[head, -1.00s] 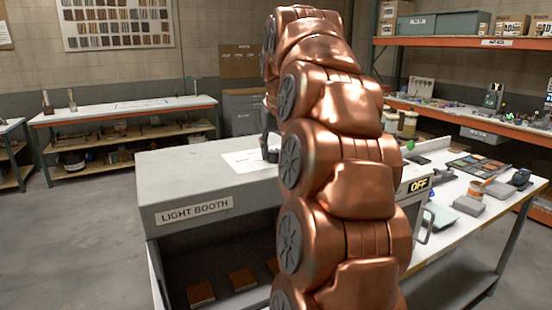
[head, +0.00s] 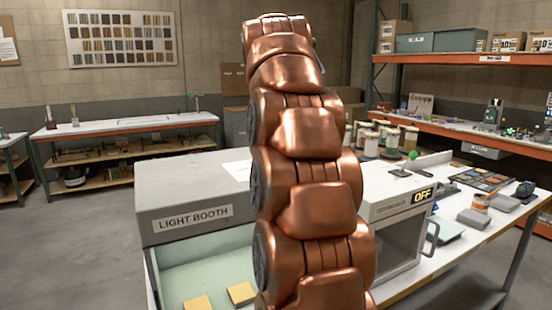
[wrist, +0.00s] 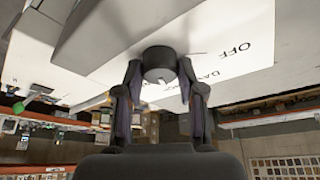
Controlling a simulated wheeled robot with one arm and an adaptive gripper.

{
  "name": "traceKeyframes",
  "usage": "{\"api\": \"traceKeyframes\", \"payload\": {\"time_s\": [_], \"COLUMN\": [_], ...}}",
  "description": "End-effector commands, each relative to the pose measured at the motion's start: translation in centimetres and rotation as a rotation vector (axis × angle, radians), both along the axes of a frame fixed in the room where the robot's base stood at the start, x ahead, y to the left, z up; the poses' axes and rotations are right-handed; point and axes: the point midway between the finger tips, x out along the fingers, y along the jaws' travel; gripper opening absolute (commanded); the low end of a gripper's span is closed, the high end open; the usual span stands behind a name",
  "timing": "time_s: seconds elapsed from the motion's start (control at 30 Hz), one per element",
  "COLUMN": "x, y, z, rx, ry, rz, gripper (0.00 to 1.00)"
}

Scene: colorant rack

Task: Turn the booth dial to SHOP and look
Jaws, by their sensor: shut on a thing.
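The light booth (head: 160,193) is a grey box with a "LIGHT BOOTH" label, left of my arm in the head view. Its inside is lit pale green, with yellowish sample blocks (head: 241,293) on its floor. In the wrist view my gripper (wrist: 159,76) is shut on the dark round dial (wrist: 158,57), one finger on each side. A small white mark shows on the dial's lower side. The white dial plate (wrist: 235,60) reads "OFF" and a partly covered word starting "DA". No SHOP label is readable. In the head view my arm hides the dial and gripper.
Right of my arm stands a grey cabinet with an "OFF" display (head: 422,195) and a handle. Jars (head: 371,144), a colour palette (head: 483,178) and small items are on the white table. Open floor lies at the left.

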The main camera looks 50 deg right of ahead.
Motion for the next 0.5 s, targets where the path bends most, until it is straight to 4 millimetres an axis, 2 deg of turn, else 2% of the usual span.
{"api": "traceKeyframes", "payload": {"time_s": [0.13,0.17,0.2,0.37,0.5], "x": [0.02,0.02,0.01,0.01,0.0], "y": [0.0,0.0,0.0,-0.01,0.0], "z": [0.05,0.05,0.04,0.03,0.02], "rx": [0.0,0.0,0.0,-0.001,-0.001], "ry": [-0.001,-0.001,-0.001,0.0,0.0], "rz": [0.001,0.001,0.001,0.001,0.001], "gripper": [0.04,0.41,0.46,0.62,0.63]}}
